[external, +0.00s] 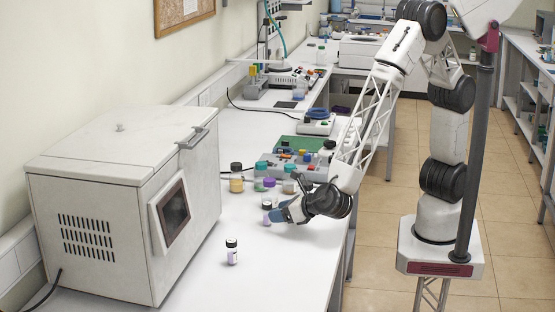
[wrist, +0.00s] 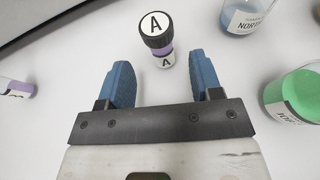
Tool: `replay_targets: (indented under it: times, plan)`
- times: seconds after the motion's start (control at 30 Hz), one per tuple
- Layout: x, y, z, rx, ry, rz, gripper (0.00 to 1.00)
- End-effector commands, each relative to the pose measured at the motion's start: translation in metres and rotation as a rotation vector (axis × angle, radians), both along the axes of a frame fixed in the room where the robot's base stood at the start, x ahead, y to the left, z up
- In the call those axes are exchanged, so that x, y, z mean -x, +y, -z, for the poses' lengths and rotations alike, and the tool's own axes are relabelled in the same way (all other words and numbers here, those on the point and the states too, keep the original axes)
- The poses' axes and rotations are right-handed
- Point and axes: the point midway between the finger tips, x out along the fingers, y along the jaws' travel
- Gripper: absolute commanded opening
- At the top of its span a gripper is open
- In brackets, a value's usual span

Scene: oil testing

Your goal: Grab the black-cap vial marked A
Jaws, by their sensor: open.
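The black-cap vial marked A (wrist: 157,38) stands upright on the white bench in the wrist view. Its cap shows a letter A on a white disc, and its purple body also carries an A label. My gripper (wrist: 158,75) is open, with blue fingers either side of the space just short of the vial. The fingers do not touch it. In the external view the vial (external: 267,212) stands at the tip of my gripper (external: 277,213), which is low over the bench and partly hides it.
Another black-cap vial (external: 231,251) stands nearer the camera; a purple vial (wrist: 15,88) shows at left in the wrist view. A green jar (wrist: 293,95) and a blue-filled jar (wrist: 243,18) are at right. A large white oven (external: 110,205) stands left. Several jars are behind.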

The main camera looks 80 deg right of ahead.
Motion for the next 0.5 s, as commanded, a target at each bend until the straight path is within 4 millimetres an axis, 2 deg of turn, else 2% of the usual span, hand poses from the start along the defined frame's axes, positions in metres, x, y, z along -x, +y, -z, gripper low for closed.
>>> replay_targets:
  times: [0.5]
  plan:
    - [-0.039,-0.011,0.021,0.0,0.0,0.001,0.59]
